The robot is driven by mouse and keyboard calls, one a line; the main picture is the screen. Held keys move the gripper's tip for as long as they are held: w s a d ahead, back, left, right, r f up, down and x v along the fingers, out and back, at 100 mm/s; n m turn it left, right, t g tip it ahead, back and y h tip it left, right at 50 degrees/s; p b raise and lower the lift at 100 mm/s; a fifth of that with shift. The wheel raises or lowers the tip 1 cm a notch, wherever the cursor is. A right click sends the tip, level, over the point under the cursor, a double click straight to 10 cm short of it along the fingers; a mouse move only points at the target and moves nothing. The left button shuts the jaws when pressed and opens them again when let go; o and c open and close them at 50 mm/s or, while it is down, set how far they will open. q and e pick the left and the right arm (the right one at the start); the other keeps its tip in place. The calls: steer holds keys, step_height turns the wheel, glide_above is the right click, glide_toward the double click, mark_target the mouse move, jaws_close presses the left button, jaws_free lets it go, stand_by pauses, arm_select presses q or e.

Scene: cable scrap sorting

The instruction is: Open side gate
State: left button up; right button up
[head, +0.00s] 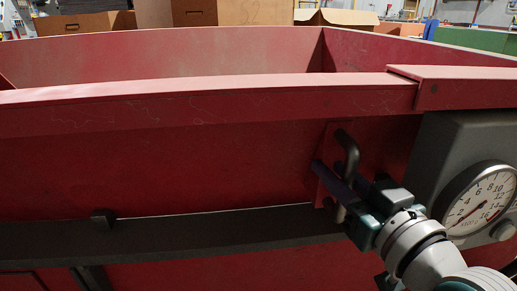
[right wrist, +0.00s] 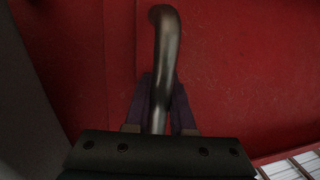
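The red side gate panel (head: 150,165) forms the near wall of a large red bin and stands closed beneath its top rail. A dark bent metal handle (head: 348,150) sits on a red plate on the panel's right part. The handle also shows upright in the right wrist view (right wrist: 167,48). My right gripper (head: 337,173) is at the handle, with one purple finger on each side of it. The fingers look apart, with the handle between them; contact is hard to make out. The handle's lower part is partly hidden by the gripper. My left gripper is not in view.
A grey box with a round dial gauge (head: 481,200) stands close to the right of the handle. A dark horizontal bar (head: 170,230) crosses the panel below it. Cardboard boxes (head: 250,12) stand behind the bin.

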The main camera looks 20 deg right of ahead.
jaws_close()
stand_by(0.9)
